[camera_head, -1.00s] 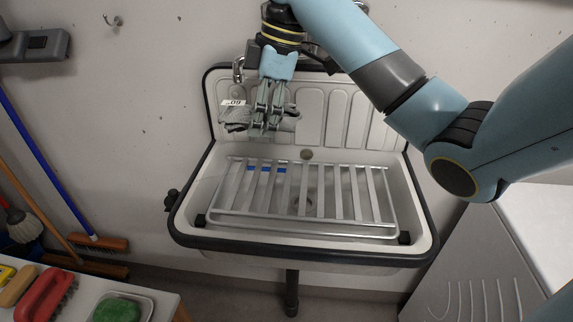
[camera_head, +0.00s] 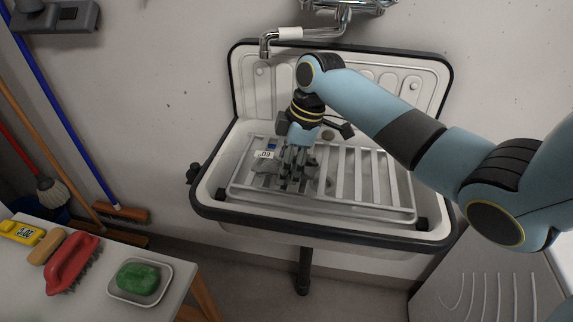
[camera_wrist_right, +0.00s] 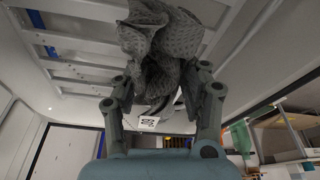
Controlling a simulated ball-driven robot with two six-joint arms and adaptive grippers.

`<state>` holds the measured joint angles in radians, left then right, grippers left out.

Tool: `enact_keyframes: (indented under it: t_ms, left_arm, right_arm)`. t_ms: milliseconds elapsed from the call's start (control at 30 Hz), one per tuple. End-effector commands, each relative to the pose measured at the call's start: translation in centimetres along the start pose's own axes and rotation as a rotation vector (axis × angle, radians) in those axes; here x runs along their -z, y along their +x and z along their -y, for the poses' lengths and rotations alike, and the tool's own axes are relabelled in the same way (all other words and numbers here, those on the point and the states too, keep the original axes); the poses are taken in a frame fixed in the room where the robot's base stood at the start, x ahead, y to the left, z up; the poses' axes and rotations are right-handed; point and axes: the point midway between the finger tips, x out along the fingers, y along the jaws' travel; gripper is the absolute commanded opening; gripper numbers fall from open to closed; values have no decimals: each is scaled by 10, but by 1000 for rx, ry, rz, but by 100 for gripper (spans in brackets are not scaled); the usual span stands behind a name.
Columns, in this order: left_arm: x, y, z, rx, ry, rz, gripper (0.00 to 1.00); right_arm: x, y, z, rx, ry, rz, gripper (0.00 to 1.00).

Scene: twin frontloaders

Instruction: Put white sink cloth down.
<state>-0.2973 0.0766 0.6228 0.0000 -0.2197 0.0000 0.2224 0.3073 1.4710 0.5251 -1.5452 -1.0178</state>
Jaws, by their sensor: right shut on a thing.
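The sink cloth (camera_head: 266,166) looks grey and crumpled, with a white printed label. My right gripper (camera_head: 293,183) points down and is shut on it, low over the left part of the metal rack (camera_head: 375,178) in the sink (camera_head: 320,233). In the right wrist view the patterned cloth (camera_wrist_right: 160,65) is bunched between the two fingers of the right gripper (camera_wrist_right: 163,92), with slats of the rack (camera_wrist_right: 75,48) close beyond. I cannot tell whether the cloth touches the rack. My left gripper is not in view.
The tap (camera_head: 268,45) is on the wall above the sink's back panel. The right half of the rack is bare. At the lower left a table (camera_head: 95,300) holds a red brush (camera_head: 70,262) and a green sponge (camera_head: 138,278) in a dish. Brooms (camera_head: 62,125) lean at the left.

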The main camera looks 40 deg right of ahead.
Motion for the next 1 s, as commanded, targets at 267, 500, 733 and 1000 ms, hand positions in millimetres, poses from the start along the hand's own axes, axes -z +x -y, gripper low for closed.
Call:
enact_keyframes:
  t_ms: [267,500,733,1000]
  left_arm:
    - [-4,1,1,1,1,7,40]
    - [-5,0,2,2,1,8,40]
    - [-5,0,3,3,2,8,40]
    - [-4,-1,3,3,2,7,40]
  right_arm:
    - [0,2,0,-1,0,-1,7]
    - [0,2,0,-1,0,-1,68]
    - [0,2,0,-1,0,-1,68]
    - [0,-30,-1,-5,-2,1,68]
